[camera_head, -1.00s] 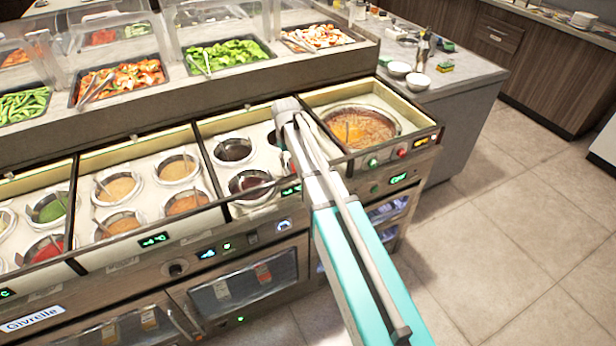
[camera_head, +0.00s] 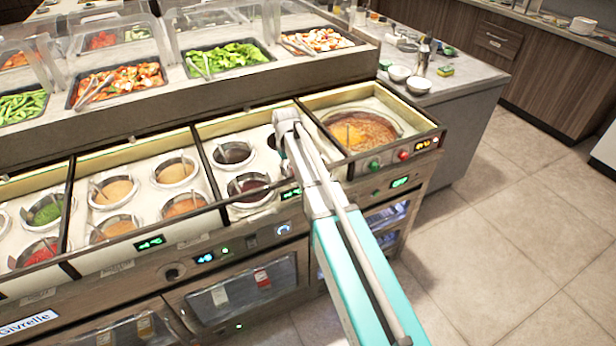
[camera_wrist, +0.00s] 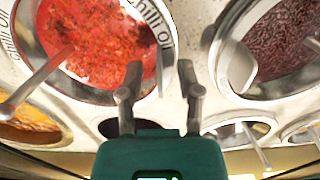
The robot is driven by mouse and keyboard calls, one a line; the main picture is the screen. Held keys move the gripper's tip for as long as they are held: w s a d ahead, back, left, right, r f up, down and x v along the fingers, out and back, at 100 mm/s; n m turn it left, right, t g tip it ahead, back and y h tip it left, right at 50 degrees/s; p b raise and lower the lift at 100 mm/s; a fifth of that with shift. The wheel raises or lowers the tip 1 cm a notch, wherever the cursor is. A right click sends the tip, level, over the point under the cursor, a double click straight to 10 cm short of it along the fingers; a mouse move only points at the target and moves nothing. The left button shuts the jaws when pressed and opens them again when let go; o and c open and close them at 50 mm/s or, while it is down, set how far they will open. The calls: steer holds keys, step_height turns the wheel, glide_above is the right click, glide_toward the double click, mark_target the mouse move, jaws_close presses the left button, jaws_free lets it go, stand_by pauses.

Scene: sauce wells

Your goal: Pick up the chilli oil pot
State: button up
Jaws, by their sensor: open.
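The chilli oil pot (camera_wrist: 90,35) is at the upper left of the wrist view. It is a round metal pot of bright red, flaky oil, with "Chilli Oil" lettered on its rim and a spoon handle leaning out to the left. My gripper (camera_wrist: 160,75) is open, its two dark fingers apart and nothing seen between them. The left finger overlaps the pot's lower right rim in the picture; I cannot tell whether they touch. In the head view my gripper's wrist (camera_head: 286,118) is over the counter wells, and I cannot make out the chilli oil pot there.
A pot of dark beans (camera_wrist: 285,45) stands to the right in the wrist view. In the head view, a large pot of orange-brown soup (camera_head: 375,128) is right of my arm and two dark sauce pots (camera_head: 249,184) are left. Raised dividers separate the wells.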

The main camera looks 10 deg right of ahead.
jaws_close()
steer(key=shift+r, duration=0.2)
stand_by(0.5)
step_height(320, 180, up, 18)
steer(key=p, duration=1.8)
steer(key=shift+f, duration=0.25)
steer(key=shift+r, duration=0.25)
steer(key=shift+a+r+p, duration=0.15)
steer(key=shift+r+p, duration=0.75)
steer(key=shift+p, duration=0.2)
